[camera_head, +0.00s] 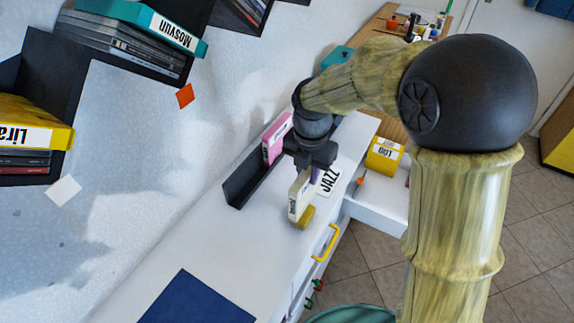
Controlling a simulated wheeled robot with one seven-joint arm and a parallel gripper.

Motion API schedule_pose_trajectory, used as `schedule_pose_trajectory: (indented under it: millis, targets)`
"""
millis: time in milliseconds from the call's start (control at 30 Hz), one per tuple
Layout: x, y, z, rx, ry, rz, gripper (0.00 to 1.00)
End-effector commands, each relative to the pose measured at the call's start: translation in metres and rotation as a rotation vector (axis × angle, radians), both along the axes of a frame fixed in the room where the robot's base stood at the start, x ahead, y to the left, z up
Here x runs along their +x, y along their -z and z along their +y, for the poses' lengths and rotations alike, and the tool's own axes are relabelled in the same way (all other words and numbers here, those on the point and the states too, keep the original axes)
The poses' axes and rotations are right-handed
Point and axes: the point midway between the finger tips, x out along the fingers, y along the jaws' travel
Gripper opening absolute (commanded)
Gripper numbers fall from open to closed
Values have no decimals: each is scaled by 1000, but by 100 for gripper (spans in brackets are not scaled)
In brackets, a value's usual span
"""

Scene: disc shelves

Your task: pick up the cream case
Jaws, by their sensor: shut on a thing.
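The cream case (298,196) is a thin pale box with dark lettering on its spine. It stands roughly upright near the middle of the picture, above or at the white cabinet top. My gripper (304,177) points down and is shut on the cream case at its upper part. The fingers are small and partly hidden by the wrist. I cannot tell whether the case's lower edge touches the surface or hangs just above it.
A pink case (276,138) stands in a black holder (246,179) just left of my gripper. A white "JAZZ" label (329,180) and a yellow roundish thing (306,217) are close by. A yellow box (383,156) is at right.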

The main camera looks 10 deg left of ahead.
Motion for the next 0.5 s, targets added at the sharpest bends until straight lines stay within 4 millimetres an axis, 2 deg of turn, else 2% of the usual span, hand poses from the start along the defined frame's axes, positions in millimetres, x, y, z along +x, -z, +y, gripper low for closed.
schedule_pose_trajectory:
  millis: [133, 500]
  targets:
    - [-3, 0, -8, 1, -1, 0, 0]
    - [-3, 0, -8, 0, -1, 0, 0]
